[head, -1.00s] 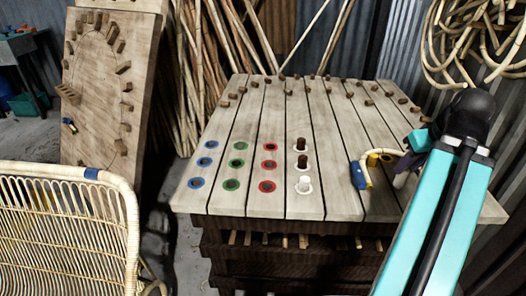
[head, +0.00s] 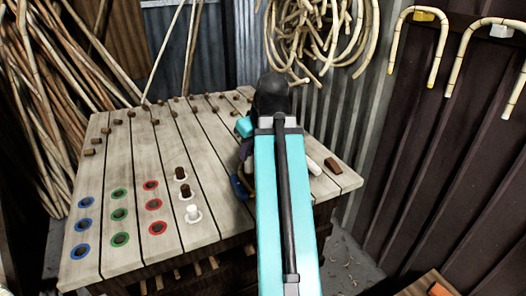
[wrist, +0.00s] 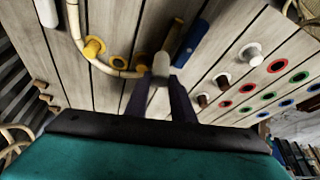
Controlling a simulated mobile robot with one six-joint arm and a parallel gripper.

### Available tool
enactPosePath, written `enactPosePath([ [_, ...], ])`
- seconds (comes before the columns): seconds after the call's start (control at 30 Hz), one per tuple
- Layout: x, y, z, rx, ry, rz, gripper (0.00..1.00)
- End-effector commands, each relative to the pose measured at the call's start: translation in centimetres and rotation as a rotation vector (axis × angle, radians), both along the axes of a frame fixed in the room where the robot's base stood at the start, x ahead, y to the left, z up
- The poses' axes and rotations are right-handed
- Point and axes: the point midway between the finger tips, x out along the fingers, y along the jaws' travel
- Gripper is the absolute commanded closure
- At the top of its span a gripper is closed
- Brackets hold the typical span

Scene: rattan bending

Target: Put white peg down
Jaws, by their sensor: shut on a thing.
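My gripper (wrist: 162,90) is shut on a pale, whitish peg (wrist: 166,52), low over the plank table. The arm hides the gripper in the head view. Beside the held peg are a blue piece (wrist: 191,43) and a bent rattan cane (wrist: 76,25), whose end comes close to my fingers. I cannot tell whether they touch. A yellow peg (wrist: 94,47) stands at the cane, near a yellow-ringed hole (wrist: 121,63). Another white peg (head: 193,212) stands in a white-ringed hole. A white cylinder (head: 313,167) is right of my arm; it also shows in the wrist view (wrist: 45,12).
Two brown pegs (head: 181,173) stand in white-ringed holes, near red (head: 153,204), green (head: 118,214) and blue (head: 84,225) ringed holes. Brown pegs line the table's back. A brown block (head: 333,165) is at the right edge. Bent canes (head: 437,50) hang on the right wall.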

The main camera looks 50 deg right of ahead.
Motion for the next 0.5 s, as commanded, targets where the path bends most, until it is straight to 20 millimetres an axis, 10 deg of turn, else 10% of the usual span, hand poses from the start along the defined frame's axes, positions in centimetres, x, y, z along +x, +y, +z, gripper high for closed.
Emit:
enactPosePath([
  [0.5, 8.9, 7.8, 6.4, 0.004, 0.01, 0.043, 0.99],
])
